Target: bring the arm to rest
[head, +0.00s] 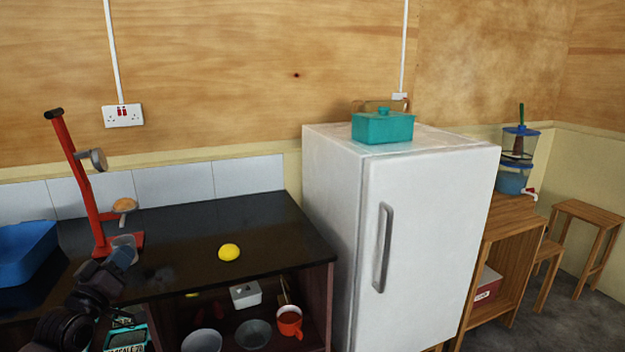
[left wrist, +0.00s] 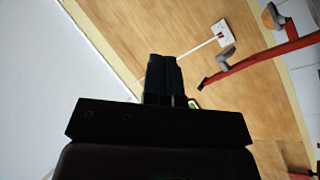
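My left gripper (head: 122,256) is dark and hangs in front of the red hand press (head: 82,185), over the front left of the black counter (head: 180,235). In the left wrist view its two fingers (left wrist: 164,72) lie side by side with no gap and nothing visible between them. The wrist view is tilted and shows the plywood wall and the red press (left wrist: 262,60) at upper right. In the head view the gripper partly overlaps the press's base, and I cannot tell whether they touch. My right gripper is in neither view.
A yellow lemon (head: 229,252) lies on the counter. A blue basin (head: 25,252) is at left. A white fridge (head: 425,215) with a teal box (head: 382,127) on top stands to the right. Bowls and an orange mug (head: 290,323) sit on the shelf below. Counter around the lemon is clear.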

